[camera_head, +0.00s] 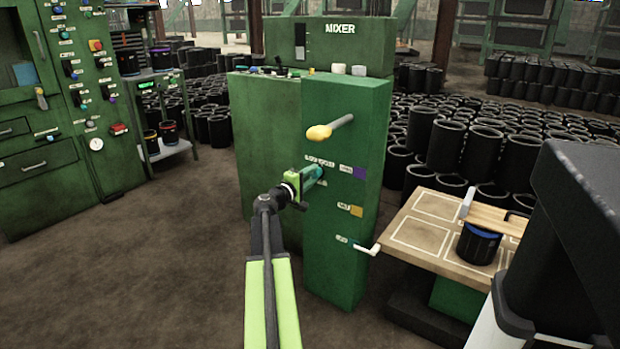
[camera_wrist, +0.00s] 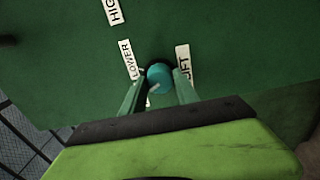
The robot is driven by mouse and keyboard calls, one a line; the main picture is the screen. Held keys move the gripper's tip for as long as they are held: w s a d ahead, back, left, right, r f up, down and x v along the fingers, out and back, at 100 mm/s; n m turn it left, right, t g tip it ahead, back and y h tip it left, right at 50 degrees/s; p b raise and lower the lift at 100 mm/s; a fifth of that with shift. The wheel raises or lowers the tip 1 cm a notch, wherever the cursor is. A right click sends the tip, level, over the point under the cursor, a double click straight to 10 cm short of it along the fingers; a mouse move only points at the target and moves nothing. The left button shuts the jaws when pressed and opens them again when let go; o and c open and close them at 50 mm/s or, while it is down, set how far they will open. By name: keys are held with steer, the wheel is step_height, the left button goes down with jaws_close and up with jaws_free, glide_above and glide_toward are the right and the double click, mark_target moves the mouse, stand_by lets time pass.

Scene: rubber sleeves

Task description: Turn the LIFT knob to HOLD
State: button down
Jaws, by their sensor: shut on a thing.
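The teal round knob (camera_wrist: 159,74) sits on the mixer's green front panel, between a LOWER label (camera_wrist: 128,58) on its left and a label ending in "IFT" (camera_wrist: 184,64) on its right in the wrist view. A pale mark shows at the knob's lower left. My gripper (camera_head: 316,174) is at the panel, its fingers on either side of the knob and shut on it. In the head view the knob is mostly hidden by my gripper, and the small labels there are too small to read. No HOLD label can be read.
The green mixer cabinet (camera_head: 345,240) carries a yellow-tipped lever (camera_head: 320,132) above my gripper and a white-handled crank (camera_head: 365,249) low on the right. A wooden table (camera_head: 415,232) stands to the right. Floor at left is clear.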

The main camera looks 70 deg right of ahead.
steer(key=shift+w+d, duration=0.1)
stand_by(0.3)
steer(key=c, duration=0.9)
jaws_free()
steer(key=v, duration=1.7)
steer(key=shift+a, duration=0.3)
